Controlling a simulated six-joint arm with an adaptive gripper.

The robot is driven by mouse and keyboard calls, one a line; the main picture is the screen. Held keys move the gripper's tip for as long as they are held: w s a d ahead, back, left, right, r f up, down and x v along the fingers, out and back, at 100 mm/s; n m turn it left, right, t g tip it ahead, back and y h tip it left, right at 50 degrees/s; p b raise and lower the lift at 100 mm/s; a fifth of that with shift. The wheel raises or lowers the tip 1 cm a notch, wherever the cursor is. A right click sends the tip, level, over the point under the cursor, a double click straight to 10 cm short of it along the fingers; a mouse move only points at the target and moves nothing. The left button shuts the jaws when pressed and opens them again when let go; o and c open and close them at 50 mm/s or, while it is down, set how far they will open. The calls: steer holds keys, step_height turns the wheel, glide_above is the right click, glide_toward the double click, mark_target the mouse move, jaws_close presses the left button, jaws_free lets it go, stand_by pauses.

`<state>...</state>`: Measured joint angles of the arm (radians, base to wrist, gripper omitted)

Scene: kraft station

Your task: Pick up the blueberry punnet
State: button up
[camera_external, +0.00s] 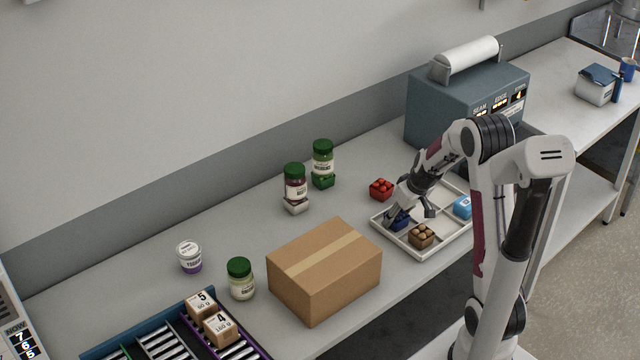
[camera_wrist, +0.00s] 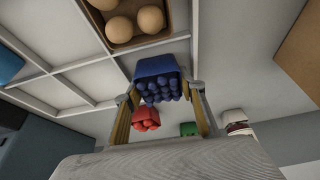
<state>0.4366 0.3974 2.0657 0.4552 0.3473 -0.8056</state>
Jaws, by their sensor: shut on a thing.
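The blueberry punnet (camera_wrist: 156,68) is a dark blue tub filled with round blue berries. In the wrist view it sits between the two fingers of my gripper (camera_wrist: 162,98), which is shut on it. In the external view the punnet (camera_external: 400,223) shows at the left part of the white divided tray (camera_external: 424,256), partly hidden by my gripper (camera_external: 408,214). I cannot tell whether its base rests on the tray or is just above it.
A brown punnet of round tan items (camera_external: 421,236) and a blue box (camera_external: 462,206) are in the tray. A red punnet (camera_external: 381,189) stands behind it. A cardboard box (camera_external: 325,270) stands to the left, with jars (camera_external: 295,184) farther back and a teal machine (camera_external: 450,105) behind.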

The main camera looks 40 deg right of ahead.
steer(key=shift+r, duration=5)
